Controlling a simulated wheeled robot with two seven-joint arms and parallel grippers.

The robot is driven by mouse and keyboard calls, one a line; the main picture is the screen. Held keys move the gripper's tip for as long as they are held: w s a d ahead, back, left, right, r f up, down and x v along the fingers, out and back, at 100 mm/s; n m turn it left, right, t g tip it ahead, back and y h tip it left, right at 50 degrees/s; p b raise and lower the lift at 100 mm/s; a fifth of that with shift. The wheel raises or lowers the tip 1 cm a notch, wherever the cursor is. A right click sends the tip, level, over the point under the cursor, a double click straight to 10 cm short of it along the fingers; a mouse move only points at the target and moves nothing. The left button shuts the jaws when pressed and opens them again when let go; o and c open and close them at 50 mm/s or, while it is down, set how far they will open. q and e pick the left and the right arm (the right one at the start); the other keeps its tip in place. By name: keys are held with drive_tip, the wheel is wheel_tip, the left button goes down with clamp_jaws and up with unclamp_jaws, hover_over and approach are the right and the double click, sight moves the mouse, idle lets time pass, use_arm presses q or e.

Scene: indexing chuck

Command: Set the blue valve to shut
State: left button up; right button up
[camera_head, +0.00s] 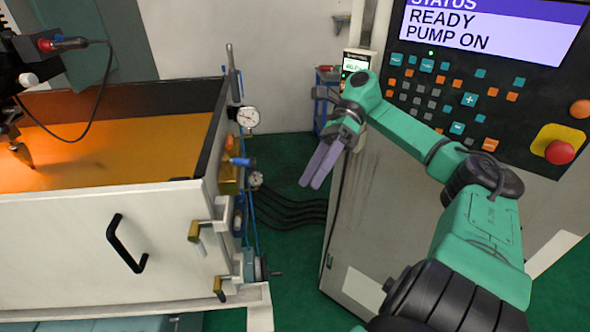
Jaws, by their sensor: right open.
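The blue valve handle (241,161) sticks out to the right from the side of the machine enclosure, beside a brass-coloured body. It looks roughly level; its exact setting is too small to tell. My right gripper (311,183) is open and empty, its two pale purple fingers pointing down and left. In the picture it is to the right of the blue handle, apart from it, with a clear gap between. My left gripper is not in view.
An orange handle (229,143) sits just above the blue one. Pressure gauges (248,117) and (256,179) flank them. Black hoses (285,210) run below to the control cabinet (375,205). The enclosure's front panel (70,245) stands at left.

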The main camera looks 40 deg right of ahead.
drive_tip(key=w+a+n+y, duration=0.1)
drive_tip(key=w+a+y, duration=0.1)
drive_tip(key=a+y, duration=0.45)
drive_tip(key=w+a+r+m+t+y, duration=0.1)
drive_tip(key=w+a+r+m+t, duration=0.25)
drive_tip(key=w, duration=0.35)
drive_tip(key=w+d+r+m+t+h, duration=0.4)
drive_tip(key=w+d+m+t+h, duration=0.4)
drive_tip(key=w+d+m+t, duration=0.8)
drive_tip(key=w+d+f+m+t+h, duration=0.1)
drive_tip(key=d+f+m+h, duration=0.6)
drive_tip(key=f+m+h, duration=0.7)
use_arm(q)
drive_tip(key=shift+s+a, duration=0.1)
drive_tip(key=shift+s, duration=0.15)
use_arm(e)
drive_tip(key=s+d+f+m+g, duration=0.1)
drive_tip(key=f+m, duration=0.3)
drive_tip(key=f, duration=0.4)
drive_tip(key=s+d+f+m+g, duration=0.2)
drive_tip(key=f+m+g, duration=0.2)
drive_tip(key=f, duration=0.3)
drive_tip(key=shift+d+f, duration=0.35)
drive_tip(key=shift+f, duration=0.05)
